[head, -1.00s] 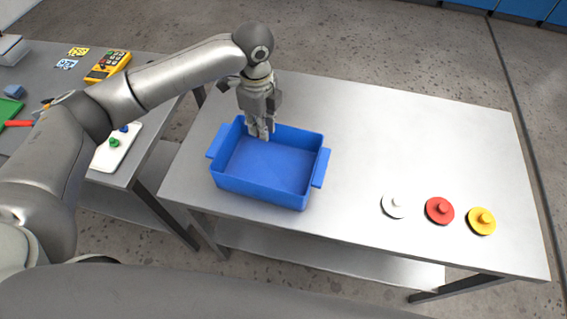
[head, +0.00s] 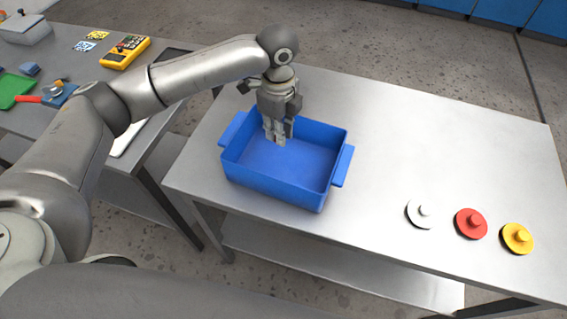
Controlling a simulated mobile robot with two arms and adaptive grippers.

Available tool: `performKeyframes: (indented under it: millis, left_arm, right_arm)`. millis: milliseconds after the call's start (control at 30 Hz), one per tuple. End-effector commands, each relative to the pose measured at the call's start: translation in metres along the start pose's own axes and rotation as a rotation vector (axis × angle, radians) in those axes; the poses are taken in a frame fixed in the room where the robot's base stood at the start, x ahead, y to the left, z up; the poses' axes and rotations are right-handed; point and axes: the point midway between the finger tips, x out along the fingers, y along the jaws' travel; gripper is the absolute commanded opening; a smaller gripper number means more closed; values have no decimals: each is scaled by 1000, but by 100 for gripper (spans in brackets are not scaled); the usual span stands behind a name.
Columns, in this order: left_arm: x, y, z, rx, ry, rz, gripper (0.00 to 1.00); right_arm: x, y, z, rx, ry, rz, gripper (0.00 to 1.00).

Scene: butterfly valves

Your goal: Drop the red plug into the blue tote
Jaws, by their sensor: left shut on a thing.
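The blue tote (head: 262,188) stands open on the left part of the metal table. My left gripper (head: 275,143) points down over the tote, near its back wall. Its fingers are below the rim's line in the picture. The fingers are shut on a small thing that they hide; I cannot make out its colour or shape. No separate small red plug shows in the tote. A red disc with a knob (head: 471,224) lies at the table's front right. My right gripper is out of view.
A white disc (head: 421,214) and a yellow disc (head: 517,239) flank the red one. The table's middle and back right (head: 430,130) are clear. On the left table, a white plate (head: 128,137) is mostly hidden behind my arm; a yellow device (head: 125,52) lies behind.

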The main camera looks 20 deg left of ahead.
Motion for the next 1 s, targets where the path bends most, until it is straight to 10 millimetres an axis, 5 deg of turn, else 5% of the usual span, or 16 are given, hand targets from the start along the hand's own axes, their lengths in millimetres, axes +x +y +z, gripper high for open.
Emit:
performKeyframes:
  millis: [200,233,400,767,1000]
  left_arm:
    - [0,0,0,0,0,0,6]
    - [0,0,0,0,0,0,17]
    - [0,0,0,0,0,0,39]
    - [-3,0,0,0,0,0,40]
    - [-41,-1,0,0,0,-4,40]
  right_arm:
    - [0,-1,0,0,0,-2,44]
    - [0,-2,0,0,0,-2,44]
    - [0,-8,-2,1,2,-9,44]
    - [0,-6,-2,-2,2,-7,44]
    - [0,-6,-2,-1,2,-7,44]
